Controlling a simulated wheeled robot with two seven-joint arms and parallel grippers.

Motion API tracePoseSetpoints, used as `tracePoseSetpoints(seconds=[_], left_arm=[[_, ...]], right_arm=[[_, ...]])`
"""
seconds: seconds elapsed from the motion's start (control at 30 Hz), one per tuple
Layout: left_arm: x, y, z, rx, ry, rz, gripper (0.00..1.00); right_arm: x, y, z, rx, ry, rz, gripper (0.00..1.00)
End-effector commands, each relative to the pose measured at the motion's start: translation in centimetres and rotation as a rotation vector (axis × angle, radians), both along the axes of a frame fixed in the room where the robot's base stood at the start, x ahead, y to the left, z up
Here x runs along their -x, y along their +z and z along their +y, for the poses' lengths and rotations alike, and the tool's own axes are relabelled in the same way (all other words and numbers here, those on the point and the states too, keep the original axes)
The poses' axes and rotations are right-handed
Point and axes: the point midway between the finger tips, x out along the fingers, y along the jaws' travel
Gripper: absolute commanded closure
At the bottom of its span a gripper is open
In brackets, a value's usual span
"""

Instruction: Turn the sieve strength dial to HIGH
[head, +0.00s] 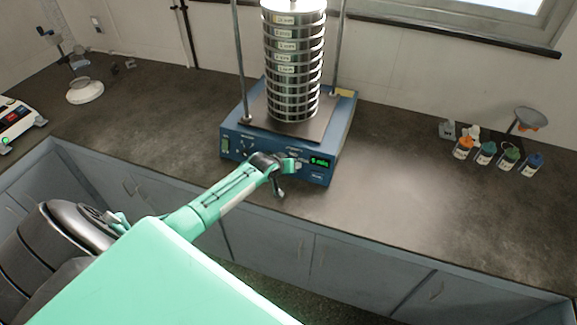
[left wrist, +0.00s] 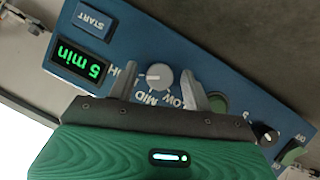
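The sieve shaker's blue base (head: 325,150) stands on the counter with a tall sieve stack (head: 293,65) on it. In the left wrist view its panel looks upside down. The grey strength dial (left wrist: 158,77) has a white mark on its left side, toward the partly hidden HIGH label. MID and LOW labels show below and right of it. My left gripper (left wrist: 161,90) is open, with one finger on each side of the dial; contact is not clear. In the head view this gripper (head: 279,176) is at the panel and hides the dial. My right gripper is not in view.
A lit "5 min" display (left wrist: 80,70) and a START button (left wrist: 93,21) are near the dial; another knob (left wrist: 266,134) is farther along the panel. Several small bottles (head: 485,153) stand at right, a scale (head: 18,120) at left. The counter front is clear.

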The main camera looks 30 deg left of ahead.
Motion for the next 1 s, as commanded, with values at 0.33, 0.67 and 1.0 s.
tracePoseSetpoints(seconds=[0.33,0.67,1.0], left_arm=[[0.9,0.7,0.0,0.001,0.000,0.000,0.50],[4.5,3.8,0.0,-0.001,-0.002,-0.003,0.50],[8.6,7.4,-0.1,-0.001,-0.002,0.000,0.50]], right_arm=[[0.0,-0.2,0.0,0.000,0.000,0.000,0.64],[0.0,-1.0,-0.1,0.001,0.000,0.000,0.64],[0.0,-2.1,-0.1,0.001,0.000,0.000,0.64]])
